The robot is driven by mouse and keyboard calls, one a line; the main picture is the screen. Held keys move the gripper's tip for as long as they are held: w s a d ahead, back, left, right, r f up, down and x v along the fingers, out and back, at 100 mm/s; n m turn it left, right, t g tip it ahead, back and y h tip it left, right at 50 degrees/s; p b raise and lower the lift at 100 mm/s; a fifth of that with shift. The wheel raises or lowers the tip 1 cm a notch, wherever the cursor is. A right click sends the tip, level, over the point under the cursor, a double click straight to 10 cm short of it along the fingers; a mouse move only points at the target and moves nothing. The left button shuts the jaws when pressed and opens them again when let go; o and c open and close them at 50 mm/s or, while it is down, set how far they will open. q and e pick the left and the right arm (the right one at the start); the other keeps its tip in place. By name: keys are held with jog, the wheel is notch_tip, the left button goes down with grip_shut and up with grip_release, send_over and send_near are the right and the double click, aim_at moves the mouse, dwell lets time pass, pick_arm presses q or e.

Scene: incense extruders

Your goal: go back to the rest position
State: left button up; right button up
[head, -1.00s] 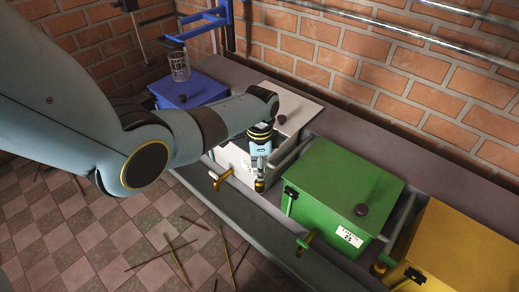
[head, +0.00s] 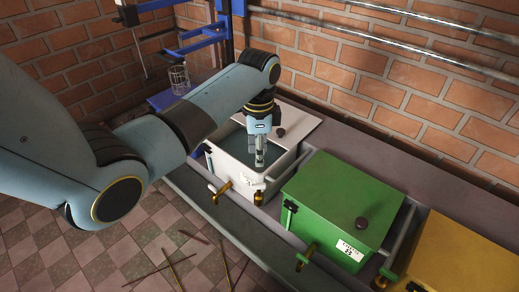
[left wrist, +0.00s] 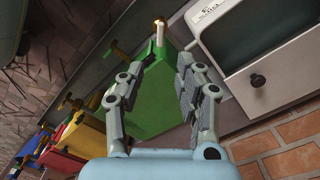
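My left gripper (head: 260,158) points down over the white extruder (head: 232,166) in the head view. In the left wrist view, the fingers of my left gripper (left wrist: 158,70) are spread apart with nothing between them that I can see held. The white extruder (left wrist: 280,85) lies to the right of the fingers there, with its dark opening showing. The green box (left wrist: 155,105) appears behind and between the fingers. My right gripper is in no view.
The green box (head: 325,200) and yellow box (head: 465,258) stand to the right along the grey bench, each with a tap in front. A blue box (head: 162,100) and wire basket (head: 179,80) are at the left. A brick wall (head: 400,90) runs behind. Sticks (head: 165,262) lie on the floor.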

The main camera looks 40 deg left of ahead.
pick_arm(q)
jog(key=s+f+g, duration=0.1)
jog(key=s+f, duration=0.3)
jog(key=s, duration=0.4)
jog(key=s+d+f+n+g, duration=0.1)
jog(key=s+f, duration=0.3)
jog(key=s, duration=0.5)
jog(key=s+f+g, duration=0.1)
jog(key=s+f, duration=0.3)
jog(key=s, duration=0.4)
jog(key=s+a+f+n+t+y+p, duration=0.1)
jog(key=s+n+p, duration=0.7)
jog(key=s+p, duration=0.8)
jog(key=s+f+t, duration=0.1)
jog(key=s+t, duration=0.1)
jog(key=s, duration=0.6)
jog(key=shift+s+p, duration=0.25)
jog(key=shift+p, duration=0.15)
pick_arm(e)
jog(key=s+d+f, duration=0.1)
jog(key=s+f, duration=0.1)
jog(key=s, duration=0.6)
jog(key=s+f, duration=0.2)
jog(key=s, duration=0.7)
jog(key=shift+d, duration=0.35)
